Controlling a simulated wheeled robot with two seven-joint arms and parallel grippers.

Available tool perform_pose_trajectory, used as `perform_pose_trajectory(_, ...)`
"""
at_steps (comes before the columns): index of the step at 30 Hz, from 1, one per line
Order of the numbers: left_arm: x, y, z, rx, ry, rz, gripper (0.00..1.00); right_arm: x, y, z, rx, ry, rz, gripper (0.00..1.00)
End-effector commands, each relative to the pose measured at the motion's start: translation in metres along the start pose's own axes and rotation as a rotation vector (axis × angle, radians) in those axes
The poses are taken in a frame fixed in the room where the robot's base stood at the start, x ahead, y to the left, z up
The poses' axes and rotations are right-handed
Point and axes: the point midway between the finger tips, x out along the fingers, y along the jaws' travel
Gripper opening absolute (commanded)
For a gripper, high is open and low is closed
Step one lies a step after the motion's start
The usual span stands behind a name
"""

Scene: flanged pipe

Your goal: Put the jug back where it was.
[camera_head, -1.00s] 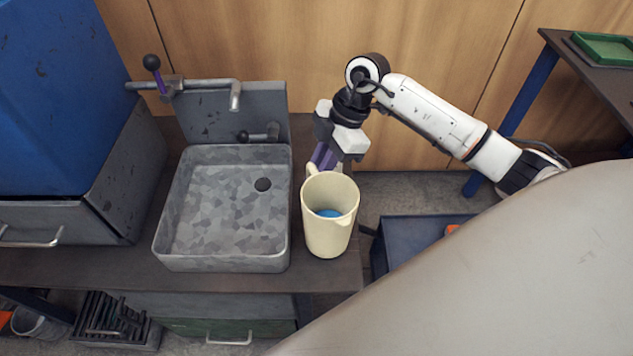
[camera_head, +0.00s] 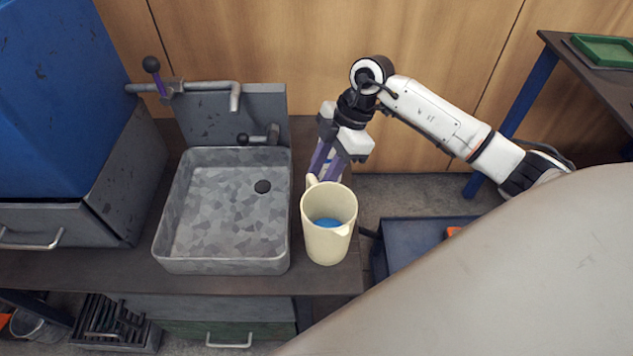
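The cream jug (camera_head: 327,241) stands upright on the dark counter, just right of the sink, with blue liquid (camera_head: 328,223) inside. Its spout points toward the lower right, and its handle (camera_head: 311,181) is at the back left. My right gripper (camera_head: 326,174) is behind the jug, its two purple fingers pointing down toward the handle. The fingers are spread with a gap between them, and their tips are close to the jug's back rim. I cannot tell whether a tip touches the handle. My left gripper is not in view.
The grey sink (camera_head: 165,235) with a tap (camera_head: 205,87) is left of the jug. The counter's right edge is close to the jug. A blue-legged table (camera_head: 560,45) with a green tray (camera_head: 606,50) stands at upper right.

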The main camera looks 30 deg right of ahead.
Motion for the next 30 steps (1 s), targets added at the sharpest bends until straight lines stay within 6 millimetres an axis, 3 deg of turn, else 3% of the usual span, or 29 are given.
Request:
perform_pose_trajectory(6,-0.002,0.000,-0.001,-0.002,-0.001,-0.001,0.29,-0.050,0.001,0.001,-0.001,-0.003,0.004,0.31)
perform_pose_trajectory(12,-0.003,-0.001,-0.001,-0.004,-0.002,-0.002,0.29,-0.083,0.001,0.000,-0.001,-0.001,0.003,0.31)
perform_pose_trajectory(18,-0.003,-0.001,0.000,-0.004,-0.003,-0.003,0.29,-0.095,0.000,0.000,0.000,-0.001,0.000,0.31)
perform_pose_trajectory(30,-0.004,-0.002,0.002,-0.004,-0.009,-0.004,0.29,-0.096,0.000,0.000,0.000,0.000,-0.001,0.31)
